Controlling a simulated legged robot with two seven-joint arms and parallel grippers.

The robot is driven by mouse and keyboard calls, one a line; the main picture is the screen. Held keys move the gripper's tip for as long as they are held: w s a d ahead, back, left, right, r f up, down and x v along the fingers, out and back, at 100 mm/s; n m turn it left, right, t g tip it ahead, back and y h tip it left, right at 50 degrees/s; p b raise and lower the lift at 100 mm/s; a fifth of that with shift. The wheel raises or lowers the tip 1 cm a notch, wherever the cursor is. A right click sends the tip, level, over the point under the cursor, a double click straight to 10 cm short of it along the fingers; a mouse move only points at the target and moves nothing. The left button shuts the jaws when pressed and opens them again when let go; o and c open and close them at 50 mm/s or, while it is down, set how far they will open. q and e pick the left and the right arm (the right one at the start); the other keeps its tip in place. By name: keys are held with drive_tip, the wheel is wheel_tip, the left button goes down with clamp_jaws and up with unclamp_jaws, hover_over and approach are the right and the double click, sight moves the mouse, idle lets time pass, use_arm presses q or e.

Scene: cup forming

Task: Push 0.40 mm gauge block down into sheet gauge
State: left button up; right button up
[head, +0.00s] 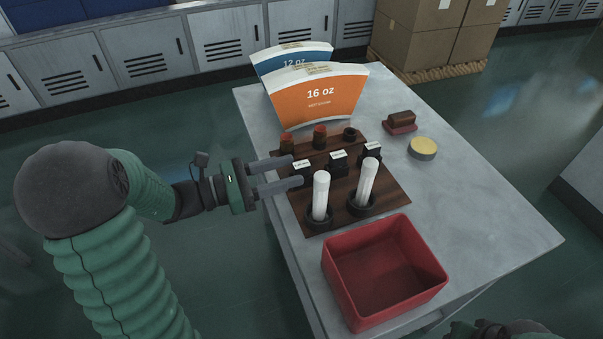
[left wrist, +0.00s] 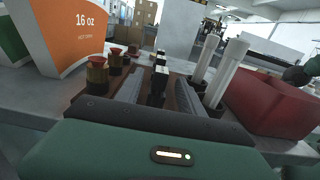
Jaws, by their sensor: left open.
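A brown wooden board (head: 388,183) on the table carries a row of three black blocks with white labels: a left one (head: 302,168), a middle one (head: 338,158) and a right one (head: 372,149). The labels are too small to read, so I cannot tell which is the 0.40 mm gauge block. My left gripper (head: 298,169) is open, with its fingertips at the left block, one finger on either side. In the left wrist view, black blocks (left wrist: 158,78) show between the two fingers. I cannot tell whether the fingers touch the block.
Two white cylinders (head: 320,195) (head: 366,182) stand upright in black rings on the board's near side. Red-topped pegs (head: 319,136) stand behind. A red bin (head: 430,262) is in front; orange (head: 312,95) and blue (head: 275,58) panels are behind.

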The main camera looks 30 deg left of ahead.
sight(309, 165)
use_arm(q)
drive_tip(key=b+x, duration=0.2)
drive_tip(key=x, duration=0.4)
drive_tip(key=shift+w+d+b, duration=0.1)
drive_tip(key=shift+w+b, duration=0.05)
drive_tip(key=shift+b, duration=0.25)
drive_tip(key=shift+w+d, duration=0.1)
drive_tip(key=shift+w, duration=0.05)
drive_tip(key=shift+r, duration=0.1)
clamp_jaws()
